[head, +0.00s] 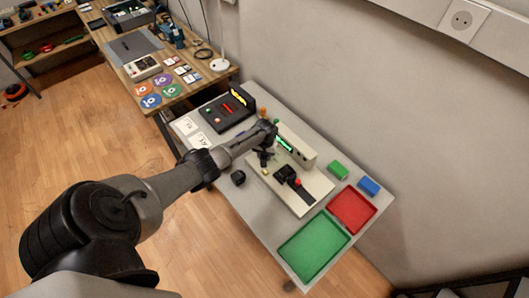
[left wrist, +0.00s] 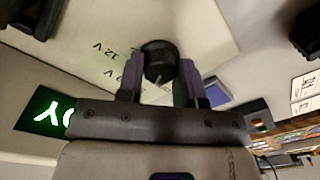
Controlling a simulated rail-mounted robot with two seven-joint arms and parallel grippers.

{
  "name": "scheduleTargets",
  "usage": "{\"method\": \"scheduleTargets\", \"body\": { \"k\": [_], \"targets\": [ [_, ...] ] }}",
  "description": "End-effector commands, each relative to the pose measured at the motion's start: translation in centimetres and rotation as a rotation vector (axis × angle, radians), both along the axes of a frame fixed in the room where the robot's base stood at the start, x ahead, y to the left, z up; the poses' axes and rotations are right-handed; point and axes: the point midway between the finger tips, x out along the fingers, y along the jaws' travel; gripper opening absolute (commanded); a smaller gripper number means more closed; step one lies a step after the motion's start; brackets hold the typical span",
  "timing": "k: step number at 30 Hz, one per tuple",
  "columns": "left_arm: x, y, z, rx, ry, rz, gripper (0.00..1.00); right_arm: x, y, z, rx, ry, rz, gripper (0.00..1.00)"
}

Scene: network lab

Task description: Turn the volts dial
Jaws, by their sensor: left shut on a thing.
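The volts dial (left wrist: 158,58) is a round black knob on a pale panel in the left wrist view. Labels reading 12 V and what looks like 9 V are printed beside it. My left gripper (left wrist: 160,78) is shut on the dial, with one finger on each side. In the head view my left gripper (head: 265,158) is over the cream test unit (head: 299,199), and the dial cannot be made out there. The unit's lit green display (head: 284,146) is just right of the gripper. My right gripper is in neither view.
A black lever-like part with a red knob (head: 297,182) is right of the gripper. Red (head: 371,208) and green (head: 345,241) trays lie at the table's near right, by green and blue blocks. A black panel (head: 226,112) stands at the left.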

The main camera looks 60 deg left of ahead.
Motion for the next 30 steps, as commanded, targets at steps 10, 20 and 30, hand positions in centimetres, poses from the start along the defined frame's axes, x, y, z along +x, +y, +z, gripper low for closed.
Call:
{"method": "scheduleTargets", "body": {
  "k": [10,20,30],
  "targets": [
    [0.0,-0.1,0.1,0.000,0.001,-0.328,0.10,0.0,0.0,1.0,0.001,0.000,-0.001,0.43],
    [-0.1,0.0,0.0,0.000,0.000,-0.613,0.10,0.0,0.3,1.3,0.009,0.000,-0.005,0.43],
    [-0.1,0.0,0.0,0.001,0.000,-0.808,0.10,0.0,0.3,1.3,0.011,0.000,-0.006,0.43]
  ]
}}
